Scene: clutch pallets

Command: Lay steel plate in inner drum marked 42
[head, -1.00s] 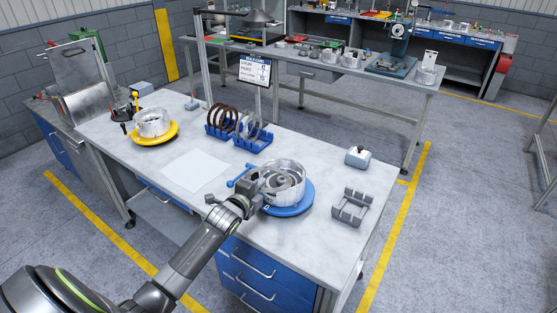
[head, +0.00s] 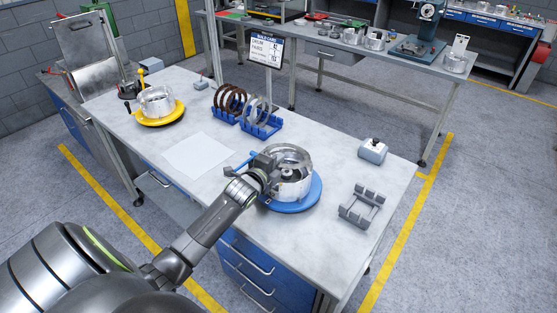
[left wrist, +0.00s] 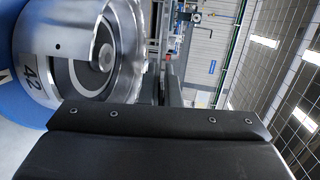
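The silver drum (head: 290,180) stands on a blue round base (head: 293,206) on the bench. In the left wrist view the drum (left wrist: 122,45) carries a label reading 42, with a central hub and a dark ring inside. My left gripper (head: 268,163) is at the left rim of this drum. Its fingers show edge-on beside the drum wall in the left wrist view (left wrist: 166,88), so I cannot tell whether they hold anything. Silver ring-shaped plates (head: 258,112) stand in a blue rack (head: 262,130). My right gripper is not in view.
Brown rings (head: 230,100) stand in another blue rack. A second drum (head: 157,101) sits on a yellow base (head: 160,118). A build card (head: 262,51) stands behind. A white sheet (head: 199,154), a grey cradle (head: 362,205) and a grey block (head: 372,150) lie on the bench.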

